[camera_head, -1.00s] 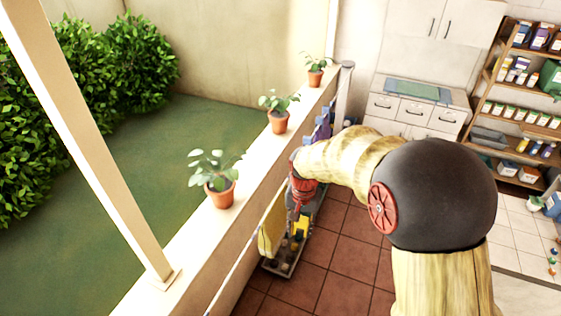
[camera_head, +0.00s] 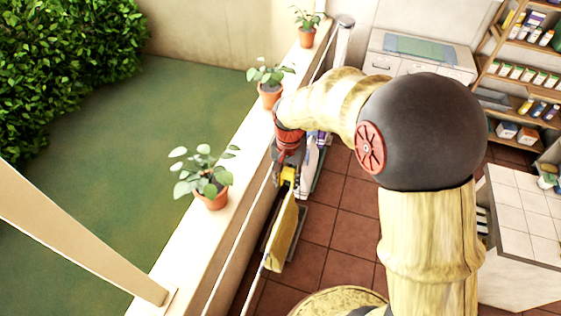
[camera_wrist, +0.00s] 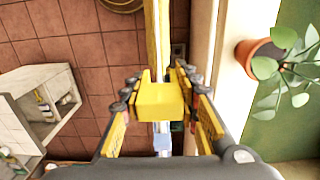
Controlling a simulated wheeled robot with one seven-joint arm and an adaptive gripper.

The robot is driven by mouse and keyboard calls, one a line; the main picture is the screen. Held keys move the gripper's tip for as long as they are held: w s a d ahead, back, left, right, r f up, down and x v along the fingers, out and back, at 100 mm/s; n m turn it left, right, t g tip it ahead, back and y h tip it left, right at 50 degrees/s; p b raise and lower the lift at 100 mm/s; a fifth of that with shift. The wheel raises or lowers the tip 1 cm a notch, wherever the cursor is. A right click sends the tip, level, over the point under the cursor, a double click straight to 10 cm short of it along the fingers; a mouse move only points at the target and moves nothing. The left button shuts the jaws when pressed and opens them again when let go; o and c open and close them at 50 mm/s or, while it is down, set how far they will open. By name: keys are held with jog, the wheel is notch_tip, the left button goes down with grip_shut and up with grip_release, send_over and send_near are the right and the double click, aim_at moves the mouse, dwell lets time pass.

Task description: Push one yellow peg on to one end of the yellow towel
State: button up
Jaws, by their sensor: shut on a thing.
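The yellow towel (camera_head: 283,238) hangs on the line along the low wall in the head view. It shows edge-on as a narrow yellow strip (camera_wrist: 157,38) in the wrist view. My gripper (camera_head: 287,174) is at the far upper end of the towel. In the wrist view my gripper (camera_wrist: 157,88) is shut on a yellow peg (camera_wrist: 160,101), which sits between the two fingers. The peg lines up with the towel strip and appears at its near end. I cannot tell whether the peg is around the towel's edge or only touching it.
A white-topped wall with potted plants (camera_head: 210,186) runs along the left of my arm; one pot (camera_wrist: 258,58) is close to my gripper. The line (camera_head: 240,235) runs beside the wall. A tiled counter (camera_head: 520,220) stands at right. The tiled floor (camera_head: 340,215) is open.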

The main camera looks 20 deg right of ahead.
aim_at(287, 199)
jog(key=shift+s+f+b, duration=0.4)
jog(key=shift+s, duration=0.2)
jog(key=shift+w+f+b, duration=0.35)
jog(key=shift+w+f, duration=0.25)
jog(key=shift+f, duration=0.3)
jog(key=shift+s+f+b, duration=0.4)
jog(key=shift+f+b, duration=0.15)
jog(key=shift+f, duration=0.3)
jog(key=shift+w+f+b, duration=0.2)
jog(key=shift+f+b, duration=0.2)
jog(key=shift+f, duration=0.35)
jog(key=shift+s+f+b, duration=0.15)
jog(key=shift+f+b, duration=0.4)
jog(key=shift+f, duration=0.4)
jog(key=shift+f+b, duration=1.1)
jog(key=shift+f, duration=0.75)
